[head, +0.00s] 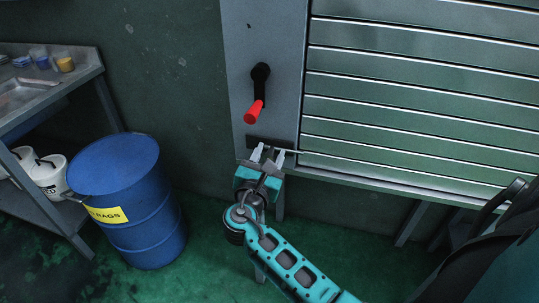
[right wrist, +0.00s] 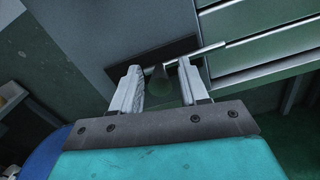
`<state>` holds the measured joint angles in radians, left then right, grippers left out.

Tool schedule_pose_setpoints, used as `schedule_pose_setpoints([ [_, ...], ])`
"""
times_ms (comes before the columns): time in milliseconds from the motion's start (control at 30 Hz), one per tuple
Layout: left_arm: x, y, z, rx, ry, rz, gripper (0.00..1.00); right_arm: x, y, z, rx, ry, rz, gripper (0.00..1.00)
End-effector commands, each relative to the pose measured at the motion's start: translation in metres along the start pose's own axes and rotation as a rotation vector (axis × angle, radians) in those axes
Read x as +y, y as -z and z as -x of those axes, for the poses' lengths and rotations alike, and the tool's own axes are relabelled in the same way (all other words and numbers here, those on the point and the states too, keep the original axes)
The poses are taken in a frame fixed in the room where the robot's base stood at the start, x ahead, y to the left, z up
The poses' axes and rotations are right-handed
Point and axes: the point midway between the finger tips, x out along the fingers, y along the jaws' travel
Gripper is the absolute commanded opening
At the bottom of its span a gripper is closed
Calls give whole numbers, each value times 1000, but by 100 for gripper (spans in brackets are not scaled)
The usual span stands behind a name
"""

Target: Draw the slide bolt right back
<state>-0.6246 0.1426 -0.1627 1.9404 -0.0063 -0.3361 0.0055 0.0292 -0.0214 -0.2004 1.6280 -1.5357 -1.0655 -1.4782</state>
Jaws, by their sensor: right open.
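The slide bolt is a pale thin rod (right wrist: 205,52) on a dark backing plate (right wrist: 152,57), low on the grey panel beside the slatted shutter. The rod reaches right from the plate, across the shutter's edge. The backing plate also shows in the head view (head: 268,142), below a red-handled lever. A dark knob (right wrist: 158,82) stands between the fingers of my right gripper (head: 268,154). The gripper is open, with one finger on each side of the knob; gaps show on both sides. My left gripper is not in view.
The black lever with a red grip (head: 255,111) hangs above the bolt. The slatted shutter (head: 420,100) fills the right. A blue drum (head: 140,235) stands left of my arm, near a metal bench (head: 85,70). Green floor lies between drum and panel.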

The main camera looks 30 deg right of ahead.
Motion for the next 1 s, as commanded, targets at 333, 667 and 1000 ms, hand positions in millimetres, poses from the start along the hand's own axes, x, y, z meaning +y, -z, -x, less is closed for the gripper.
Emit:
schedule_pose_setpoints([
  [333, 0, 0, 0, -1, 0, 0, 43, 0, 0, 0, 0, 0, 0, 17],
  [667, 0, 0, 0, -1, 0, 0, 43, 0, 0, 0, 0, 0, 0, 0],
  [1000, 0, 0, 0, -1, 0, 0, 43, 1, 0, 0, 0, 0, -1, 0],
])
